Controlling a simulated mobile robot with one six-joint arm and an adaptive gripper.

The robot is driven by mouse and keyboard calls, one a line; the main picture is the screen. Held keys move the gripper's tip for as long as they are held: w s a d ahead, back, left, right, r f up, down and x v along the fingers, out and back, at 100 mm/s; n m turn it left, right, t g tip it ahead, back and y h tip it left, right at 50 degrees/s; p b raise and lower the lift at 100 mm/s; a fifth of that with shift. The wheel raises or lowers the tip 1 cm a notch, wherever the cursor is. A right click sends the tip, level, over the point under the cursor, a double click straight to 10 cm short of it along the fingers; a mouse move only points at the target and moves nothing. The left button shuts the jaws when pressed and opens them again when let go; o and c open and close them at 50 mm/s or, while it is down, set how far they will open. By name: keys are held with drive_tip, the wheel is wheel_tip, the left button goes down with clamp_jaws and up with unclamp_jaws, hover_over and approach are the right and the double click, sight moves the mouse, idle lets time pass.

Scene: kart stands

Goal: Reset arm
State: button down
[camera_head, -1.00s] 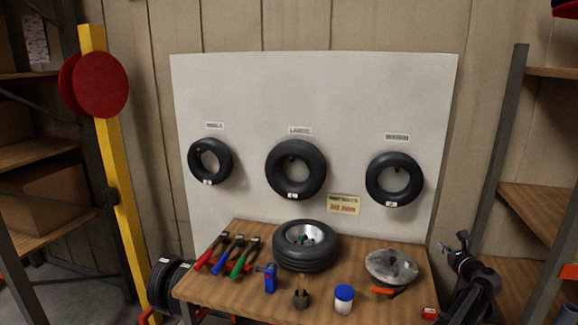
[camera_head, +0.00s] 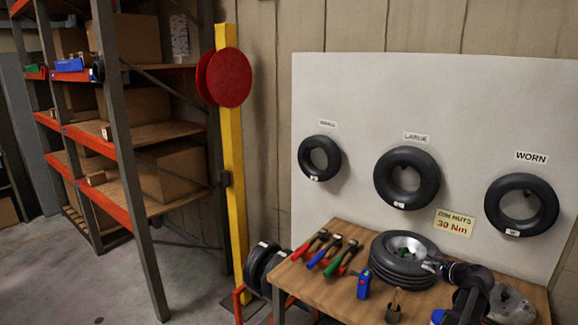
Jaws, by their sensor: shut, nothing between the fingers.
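My arm reaches in from the lower right of the head view, bent over the right part of the wooden workbench (camera_head: 335,292). My gripper (camera_head: 430,266) is shut and empty. In the picture it lies at the right edge of the wheel with the black tyre (camera_head: 385,268) on the bench. I cannot tell whether it touches the wheel or is in front of it.
Hand tools with red, blue and green handles (camera_head: 330,252), a blue bottle (camera_head: 363,286) and a small dark cup (camera_head: 393,308) stand on the bench. Three tyres hang on the white board (camera_head: 350,90). A yellow post (camera_head: 233,180) and shelving (camera_head: 130,140) stand left. Floor (camera_head: 185,285) there is clear.

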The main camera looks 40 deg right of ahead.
drive_tip(key=w+a+f+n+g+y, duration=0.25)
drive_tip(key=w+a+n, duration=0.45)
drive_tip(key=w+a, duration=0.6)
drive_tip(key=w+a+f+n+g+y, duration=0.2)
drive_tip(key=w+a+f+n+y, duration=0.2)
drive_tip(key=w+a+n, duration=0.85)
drive_tip(key=a+f+n+g+h, duration=0.15)
drive_tip(key=a+n, duration=0.25)
drive_tip(key=a, duration=0.9)
drive_tip(key=s+a+f+n+g, duration=0.1)
drive_tip(key=a+n+g, duration=0.2)
drive_tip(key=a, duration=1)
drive_tip(key=a+f+n+g+h, duration=0.15)
drive_tip(key=a+n, duration=0.25)
drive_tip(key=a, duration=0.9)
drive_tip(key=s+a+f+g+b, duration=0.1)
drive_tip(key=s+f+g+b, duration=0.15)
drive_tip(key=f+b, duration=1.95)
wheel_tip(320, 180, up, 13)
drive_tip(key=t+p, duration=0.1)
drive_tip(key=p, duration=1.2)
drive_tip(key=shift+s, duration=0.35)
